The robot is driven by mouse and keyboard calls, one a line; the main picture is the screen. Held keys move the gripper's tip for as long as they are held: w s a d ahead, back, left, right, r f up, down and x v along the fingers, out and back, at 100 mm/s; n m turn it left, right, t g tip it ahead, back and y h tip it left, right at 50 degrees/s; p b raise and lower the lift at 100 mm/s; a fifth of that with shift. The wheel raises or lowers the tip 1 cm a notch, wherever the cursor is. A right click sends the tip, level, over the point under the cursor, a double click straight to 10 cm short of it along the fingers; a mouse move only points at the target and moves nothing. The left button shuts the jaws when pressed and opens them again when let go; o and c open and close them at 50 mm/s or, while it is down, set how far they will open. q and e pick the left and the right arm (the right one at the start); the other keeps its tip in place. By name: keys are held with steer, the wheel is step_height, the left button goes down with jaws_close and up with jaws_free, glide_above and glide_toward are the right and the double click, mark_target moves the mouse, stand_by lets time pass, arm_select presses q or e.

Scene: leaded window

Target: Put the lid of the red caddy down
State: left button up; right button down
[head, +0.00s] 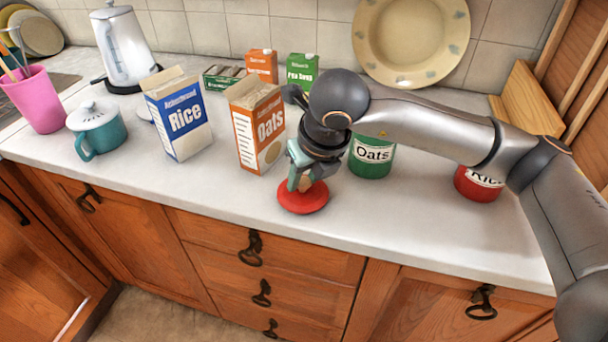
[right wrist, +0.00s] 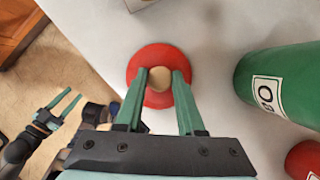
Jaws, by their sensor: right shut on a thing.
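The round red lid (head: 300,203) with a beige knob is at the counter's front edge. It also shows in the right wrist view (right wrist: 148,56). I cannot tell whether it touches the counter or hangs just above. My right gripper (head: 304,182) points down and is shut on the lid's knob (right wrist: 160,78). The red caddy (head: 477,186), labelled Rice, stands to the right; my arm hides its top. My left gripper (right wrist: 62,104) is low at the left in the right wrist view, with fingers apart and empty, beyond the counter edge.
A green caddy (head: 371,160) labelled Oats stands just right of my right gripper. An oats box (head: 258,130) and a rice box (head: 180,118) stand to the left. A plate (head: 410,75) leans behind. The counter (head: 400,215) is clear along its front right.

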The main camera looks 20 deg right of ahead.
steer(key=shift+f, duration=0.2)
steer(key=c, duration=0.5)
jaws_free()
steer(key=shift+r, duration=0.15)
steer(key=shift+r, duration=0.15)
steer(key=shift+s+r, duration=0.15)
steer(key=shift+r, duration=0.2)
steer(key=v, duration=1.1)
steer(key=shift+r, duration=0.1)
